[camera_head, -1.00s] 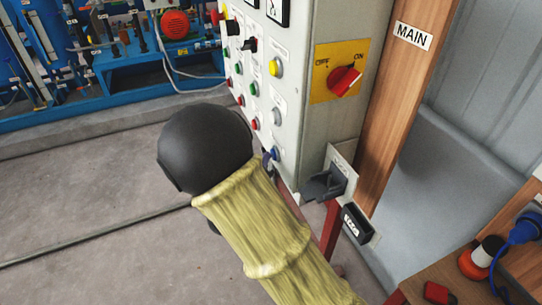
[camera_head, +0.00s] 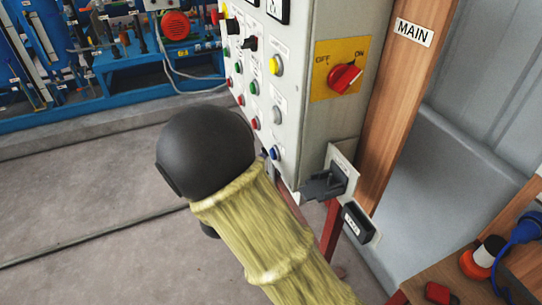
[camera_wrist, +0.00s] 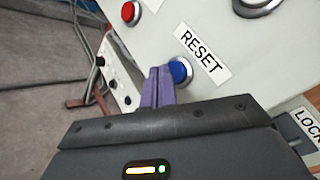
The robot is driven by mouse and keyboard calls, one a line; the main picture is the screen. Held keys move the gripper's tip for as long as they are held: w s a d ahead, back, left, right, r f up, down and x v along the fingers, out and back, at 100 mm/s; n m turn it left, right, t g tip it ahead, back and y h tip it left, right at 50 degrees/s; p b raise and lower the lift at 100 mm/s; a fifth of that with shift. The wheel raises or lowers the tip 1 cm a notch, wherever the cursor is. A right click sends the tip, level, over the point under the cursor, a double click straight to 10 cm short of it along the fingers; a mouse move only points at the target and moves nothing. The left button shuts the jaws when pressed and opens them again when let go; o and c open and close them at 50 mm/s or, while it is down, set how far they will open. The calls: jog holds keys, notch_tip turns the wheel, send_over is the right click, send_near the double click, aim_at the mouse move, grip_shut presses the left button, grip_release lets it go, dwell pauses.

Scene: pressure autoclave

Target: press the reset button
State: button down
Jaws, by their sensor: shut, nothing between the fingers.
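The reset button is a blue round button (camera_wrist: 180,71) in a metal ring, beside a RESET label (camera_wrist: 201,48) in the wrist view. In the head view the blue button (camera_head: 274,153) sits at the bottom of the control panel face. My gripper (camera_wrist: 158,72) is shut and empty, its purple fingertips just left of the blue button in the wrist view. Whether the tips touch the button I cannot tell. In the head view my dark wrist and yellow-sleeved arm hide most of the gripper.
The grey control panel (camera_head: 318,135) carries several other buttons, including a red button (camera_wrist: 130,12), and a red MAIN switch (camera_head: 344,78) on its side. A dark lock bracket (camera_head: 325,186) juts out below. A wooden post (camera_head: 384,110) stands right. The floor at left is clear.

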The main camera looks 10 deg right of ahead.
jog(key=shift+a, duration=0.1)
dwell(0.3)
jog(key=a, duration=0.2)
jog(key=s+a+b, duration=0.1)
jog(key=a, duration=0.1)
jog(key=shift+s+a, duration=0.1)
jog(key=shift+a, duration=0.25)
jog(key=shift+s, duration=0.1)
dwell(0.8)
